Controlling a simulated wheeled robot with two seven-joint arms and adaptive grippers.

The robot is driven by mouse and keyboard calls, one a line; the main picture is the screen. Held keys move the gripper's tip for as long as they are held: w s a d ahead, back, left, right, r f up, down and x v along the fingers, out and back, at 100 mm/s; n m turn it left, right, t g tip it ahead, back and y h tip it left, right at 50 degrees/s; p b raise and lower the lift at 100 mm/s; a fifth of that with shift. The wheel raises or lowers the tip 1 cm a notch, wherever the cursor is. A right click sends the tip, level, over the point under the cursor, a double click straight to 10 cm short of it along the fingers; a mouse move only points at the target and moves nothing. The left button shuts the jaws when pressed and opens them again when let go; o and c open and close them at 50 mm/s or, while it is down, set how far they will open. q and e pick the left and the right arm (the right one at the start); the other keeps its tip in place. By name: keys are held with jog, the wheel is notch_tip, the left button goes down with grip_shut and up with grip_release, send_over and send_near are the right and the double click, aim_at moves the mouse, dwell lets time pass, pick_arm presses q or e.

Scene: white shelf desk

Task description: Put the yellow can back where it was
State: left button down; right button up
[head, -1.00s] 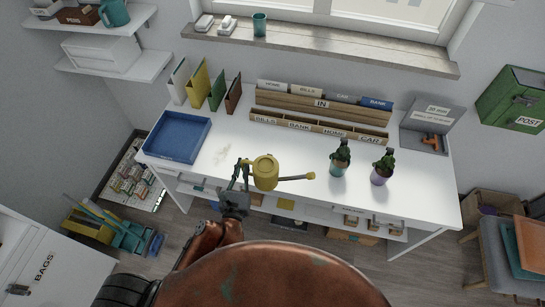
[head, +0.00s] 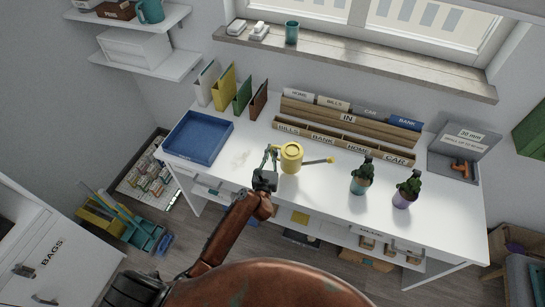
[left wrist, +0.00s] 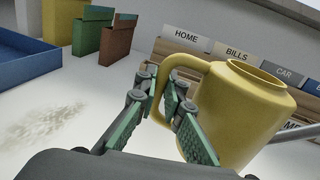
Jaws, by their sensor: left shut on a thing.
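The yellow can (head: 291,157) is a watering can with a long spout pointing right. My right gripper is not in view.
A pale patch (head: 240,157) lies left of the can. A windowsill (head: 370,65) runs behind, holding a teal cup (head: 291,32).

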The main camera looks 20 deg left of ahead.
pick_arm(q)
jog(key=shift+w+f, duration=0.3)
jog(key=shift+w, duration=0.05)
jog(key=f, duration=0.1)
jog(key=f+b, duration=0.2)
jog(key=shift+w+a+f, duration=0.1)
jog(key=shift+w+f, duration=0.1)
jog(key=shift+w, duration=0.1)
jog(key=shift+f, duration=0.25)
jog(key=shift+r, duration=0.15)
jog(key=c, duration=2)
grip_release()
jog(key=shift+f, duration=0.25)
jog(key=shift+c, duration=0.2)
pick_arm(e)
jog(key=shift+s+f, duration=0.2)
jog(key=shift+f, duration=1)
pick_arm(q)
jog(key=shift+r, duration=0.1)
jog(key=shift+s, duration=0.3)
jog(key=s, duration=0.3)
jog(key=s+d, duration=0.1)
jog(key=s, duration=0.3)
jog(key=s+d+p, duration=0.1)
jog(key=s, duration=0.3)
jog(key=shift+s+r, duration=0.1)
jog(key=shift+s, duration=0.1)
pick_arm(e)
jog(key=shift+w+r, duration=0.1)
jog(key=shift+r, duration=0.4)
